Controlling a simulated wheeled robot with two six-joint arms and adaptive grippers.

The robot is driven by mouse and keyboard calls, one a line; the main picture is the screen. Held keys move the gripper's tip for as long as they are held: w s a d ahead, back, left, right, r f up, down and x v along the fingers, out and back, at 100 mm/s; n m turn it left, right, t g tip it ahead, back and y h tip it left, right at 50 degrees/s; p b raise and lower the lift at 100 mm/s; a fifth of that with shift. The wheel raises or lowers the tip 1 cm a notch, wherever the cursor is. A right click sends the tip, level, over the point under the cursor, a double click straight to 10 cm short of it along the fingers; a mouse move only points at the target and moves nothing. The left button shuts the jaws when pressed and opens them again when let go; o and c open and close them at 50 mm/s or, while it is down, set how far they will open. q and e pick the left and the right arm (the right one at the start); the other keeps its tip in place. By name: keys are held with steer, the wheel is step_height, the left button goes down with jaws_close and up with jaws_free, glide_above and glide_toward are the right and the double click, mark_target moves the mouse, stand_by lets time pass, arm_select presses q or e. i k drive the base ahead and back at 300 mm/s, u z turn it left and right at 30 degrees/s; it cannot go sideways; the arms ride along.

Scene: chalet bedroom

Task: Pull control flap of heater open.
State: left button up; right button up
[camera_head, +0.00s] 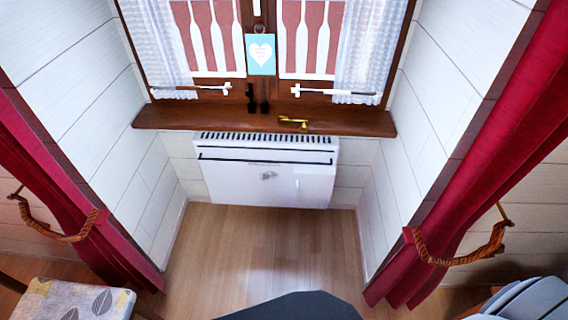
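The heater (265,180) is a white, wide panel on the wall below the window, straight ahead of me. A dark slatted grille (265,138) runs along its top edge, and a dark line crosses the upper front. A small grey mark shows at the middle of its front. I cannot make out the control flap's outline, or whether it is open or shut. Neither of my grippers is in view.
A brown window sill (180,117) with a brass handle (293,123) juts above the heater. Red curtains (70,205) (470,180) flank the alcove. A leaf-patterned cushion (75,300) lies at bottom left. The wooden floor (260,245) before the heater is clear.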

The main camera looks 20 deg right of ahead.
mark_target(309, 183)
steer(key=i, duration=1.35)
steer(key=z, duration=2.6)
